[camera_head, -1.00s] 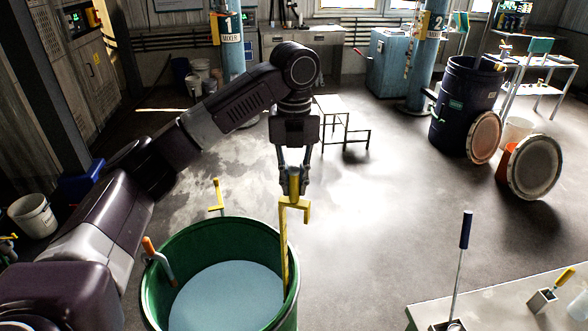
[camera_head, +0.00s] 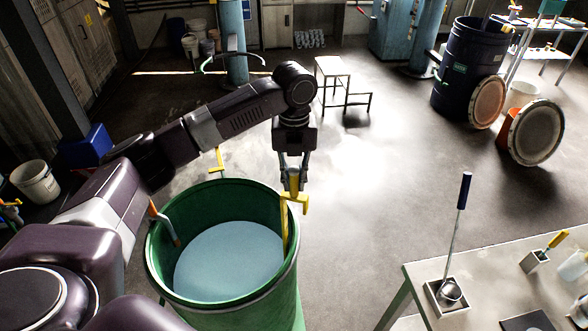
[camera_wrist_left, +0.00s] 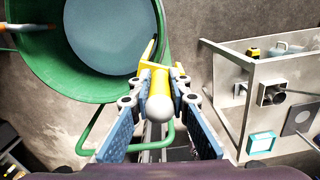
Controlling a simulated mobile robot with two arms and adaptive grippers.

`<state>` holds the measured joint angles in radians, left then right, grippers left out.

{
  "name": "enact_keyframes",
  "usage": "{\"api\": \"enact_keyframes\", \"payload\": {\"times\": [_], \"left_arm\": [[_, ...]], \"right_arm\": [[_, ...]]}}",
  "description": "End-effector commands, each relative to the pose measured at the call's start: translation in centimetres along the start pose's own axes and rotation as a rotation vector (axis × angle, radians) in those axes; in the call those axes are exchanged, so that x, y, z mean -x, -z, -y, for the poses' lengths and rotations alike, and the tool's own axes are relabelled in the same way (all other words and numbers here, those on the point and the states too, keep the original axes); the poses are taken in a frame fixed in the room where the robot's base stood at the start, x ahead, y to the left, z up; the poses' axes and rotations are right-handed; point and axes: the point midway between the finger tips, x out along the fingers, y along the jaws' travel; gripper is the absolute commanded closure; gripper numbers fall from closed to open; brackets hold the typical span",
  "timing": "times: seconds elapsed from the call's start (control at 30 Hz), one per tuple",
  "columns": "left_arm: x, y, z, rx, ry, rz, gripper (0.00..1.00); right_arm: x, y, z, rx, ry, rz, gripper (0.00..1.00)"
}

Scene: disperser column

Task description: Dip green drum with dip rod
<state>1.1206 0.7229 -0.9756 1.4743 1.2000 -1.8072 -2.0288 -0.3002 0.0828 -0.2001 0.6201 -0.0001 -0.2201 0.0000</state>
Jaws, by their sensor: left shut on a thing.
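The green drum (camera_head: 168,268) stands open in front of me in the head view, with pale blue liquid (camera_head: 228,262) inside. My left gripper (camera_head: 293,182) is above its right rim, pointing down and shut on the yellow dip rod (camera_head: 285,228). The rod hangs upright inside the drum's right wall; whether its lower end touches the liquid is unclear. In the left wrist view, the fingers (camera_wrist_left: 158,88) hold the rod just behind its white ball end (camera_wrist_left: 161,108), and the drum (camera_wrist_left: 80,88) is at upper left. My right gripper is not in view.
An orange-handled tool (camera_head: 160,218) hangs on the drum's left rim. A table (camera_head: 412,280) at lower right holds a blue-handled ladle (camera_head: 459,215) and small containers. A white step stool (camera_head: 335,72) and a dark blue drum (camera_head: 468,68) stand farther back. The floor between is clear.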

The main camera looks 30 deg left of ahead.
Motion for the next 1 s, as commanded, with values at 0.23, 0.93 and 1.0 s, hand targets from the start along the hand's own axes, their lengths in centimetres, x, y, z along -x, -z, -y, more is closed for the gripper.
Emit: {"api": "enact_keyframes", "payload": {"times": [0.23, 0.93, 1.0], "left_arm": [[-3.0, 0.0, 0.0, 0.0, -0.001, -0.002, 1.0], [-12.1, 0.0, 0.0, -0.001, 0.0, 0.0, 1.0], [-12.9, 0.0, 0.0, -0.001, 0.001, 0.001, 1.0]], "right_arm": [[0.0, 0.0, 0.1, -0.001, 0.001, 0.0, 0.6], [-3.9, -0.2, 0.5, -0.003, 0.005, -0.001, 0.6], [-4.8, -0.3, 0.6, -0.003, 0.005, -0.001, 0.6]]}}
